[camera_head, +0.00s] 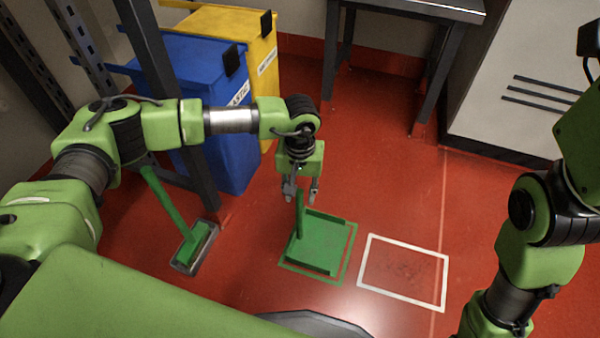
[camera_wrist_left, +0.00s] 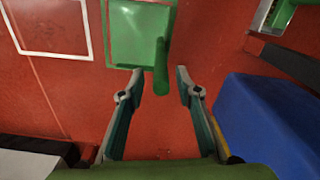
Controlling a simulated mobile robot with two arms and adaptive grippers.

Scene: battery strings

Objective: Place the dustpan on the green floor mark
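The green dustpan (camera_head: 322,244) rests on the red floor, its handle (camera_head: 300,212) standing upright. It lies within the green floor mark (camera_head: 349,254), whose outline shows along the near and right sides; the far side is hard to make out. In the left wrist view the dustpan (camera_wrist_left: 138,35) is at the top, with its handle end between my fingertips. My left gripper (camera_head: 301,190) is just above the handle, and its fingers (camera_wrist_left: 156,74) are spread with gaps on both sides of the handle. My right arm is at the right; its gripper is out of view.
A white floor outline (camera_head: 405,297) is empty, right of the dustpan. A green-handled brush (camera_head: 168,208) stands in a grey-edged tray at left. Blue (camera_head: 228,150) and yellow (camera_head: 262,50) bins and a dark post stand behind. A metal table (camera_head: 430,8) and a pale cabinet are at the back right.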

